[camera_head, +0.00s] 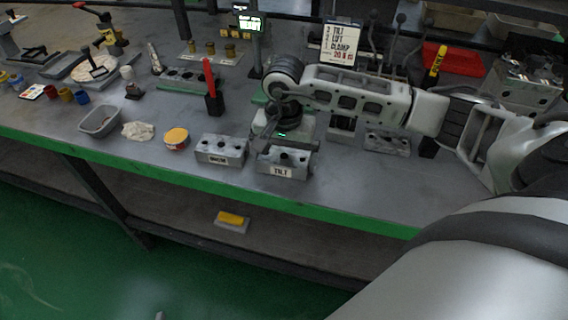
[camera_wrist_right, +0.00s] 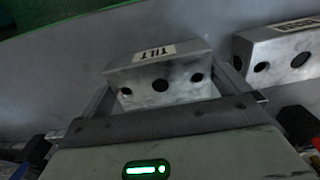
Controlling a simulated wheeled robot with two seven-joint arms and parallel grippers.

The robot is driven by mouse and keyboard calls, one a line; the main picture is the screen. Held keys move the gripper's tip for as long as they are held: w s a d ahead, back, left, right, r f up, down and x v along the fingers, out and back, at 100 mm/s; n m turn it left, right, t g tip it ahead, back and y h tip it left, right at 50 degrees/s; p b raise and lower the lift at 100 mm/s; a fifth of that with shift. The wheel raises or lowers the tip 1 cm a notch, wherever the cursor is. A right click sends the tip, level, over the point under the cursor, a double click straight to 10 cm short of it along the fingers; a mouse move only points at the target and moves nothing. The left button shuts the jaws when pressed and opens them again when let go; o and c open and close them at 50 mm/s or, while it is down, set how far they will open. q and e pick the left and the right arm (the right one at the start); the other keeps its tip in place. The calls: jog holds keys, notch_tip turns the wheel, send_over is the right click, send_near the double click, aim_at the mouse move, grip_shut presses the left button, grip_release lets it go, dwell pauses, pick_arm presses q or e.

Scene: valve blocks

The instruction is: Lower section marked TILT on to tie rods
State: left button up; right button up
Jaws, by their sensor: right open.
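The section marked TILT (camera_head: 283,168) is a grey metal block with holes in its top. It sits on the bench near the green front edge. My right gripper (camera_head: 273,138) is over it, pointing down. In the right wrist view the TILT block (camera_wrist_right: 162,86) lies between the two open fingers (camera_wrist_right: 168,88), one on each side; I cannot tell whether they touch it. I cannot make out the tie rods; my right arm covers part of the bench behind. My left gripper is not in view.
Another labelled block (camera_head: 221,150) stands just left of the TILT block; it also shows in the right wrist view (camera_wrist_right: 282,52). A yellow-lidded tin (camera_head: 176,138), a rag (camera_head: 138,131) and a grey tray (camera_head: 99,120) lie further left. A red-handled tool (camera_head: 210,85) stands upright behind. A sign (camera_head: 340,42) stands at the back.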

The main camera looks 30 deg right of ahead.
jog(key=shift+r, duration=0.15)
jog(key=c, duration=0.9)
